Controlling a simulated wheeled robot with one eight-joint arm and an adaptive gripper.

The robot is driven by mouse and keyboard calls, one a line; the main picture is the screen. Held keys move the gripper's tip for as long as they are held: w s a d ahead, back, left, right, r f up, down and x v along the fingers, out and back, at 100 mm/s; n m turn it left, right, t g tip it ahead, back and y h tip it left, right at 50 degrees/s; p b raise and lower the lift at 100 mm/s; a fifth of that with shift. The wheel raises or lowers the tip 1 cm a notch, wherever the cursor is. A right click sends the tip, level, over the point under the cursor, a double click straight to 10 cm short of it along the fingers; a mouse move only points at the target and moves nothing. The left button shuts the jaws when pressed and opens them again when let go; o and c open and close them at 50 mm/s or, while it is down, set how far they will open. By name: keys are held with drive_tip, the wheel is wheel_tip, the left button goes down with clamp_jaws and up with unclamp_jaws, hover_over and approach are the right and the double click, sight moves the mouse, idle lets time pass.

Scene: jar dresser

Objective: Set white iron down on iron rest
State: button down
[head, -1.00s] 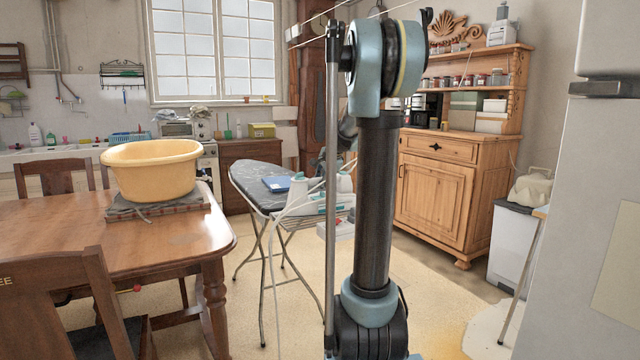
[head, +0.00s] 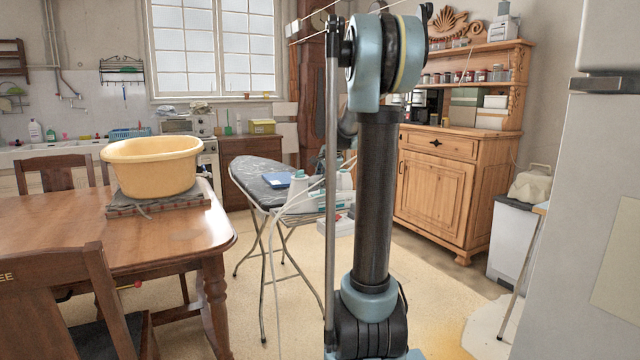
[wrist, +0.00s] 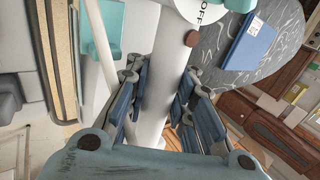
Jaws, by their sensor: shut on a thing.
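In the wrist view my gripper (wrist: 161,88) is shut around a white, rounded bar, part of the white iron (wrist: 152,112). A white part marked "OFF" and teal pieces show at the top of that view. In the head view a white and teal appliance (head: 299,192) shows at the near right end of the ironing board (head: 246,172), partly behind my arm. A pale cord hangs down from it. My gripper is hidden behind my arm there. I cannot single out the iron rest or tell whether the iron touches it.
A blue book (head: 277,181) lies on the board; it also shows in the wrist view (wrist: 251,42). A wooden table (head: 60,219) with a yellow tub (head: 152,168) stands left. A wooden dresser (head: 436,195) stands behind my arm. Open floor lies between table and board.

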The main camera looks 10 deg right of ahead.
drive_tip(key=shift+f, duration=0.15)
drive_tip(key=c, duration=1.3)
unclamp_jaws()
drive_tip(key=shift+f, duration=0.1)
drive_tip(key=shift+s, duration=0.1)
drive_tip(key=v, duration=1.1)
drive_tip(key=s+a+f+n+g, duration=0.1)
drive_tip(key=s+f+n, duration=0.4)
drive_tip(key=s+f, duration=0.4)
drive_tip(key=s+a+f+n+g+h, duration=0.1)
drive_tip(key=s+f+n, duration=0.3)
drive_tip(key=s+f, duration=0.5)
drive_tip(key=s+a+f+n+g+h, duration=0.1)
drive_tip(key=s+f+n, duration=0.4)
drive_tip(key=s, duration=1.6)
wheel_tip(320, 180, down, 4)
drive_tip(key=shift+a+r+n+g, duration=0.1)
drive_tip(key=shift+a+n+g, duration=0.25)
drive_tip(key=shift+g, duration=0.25)
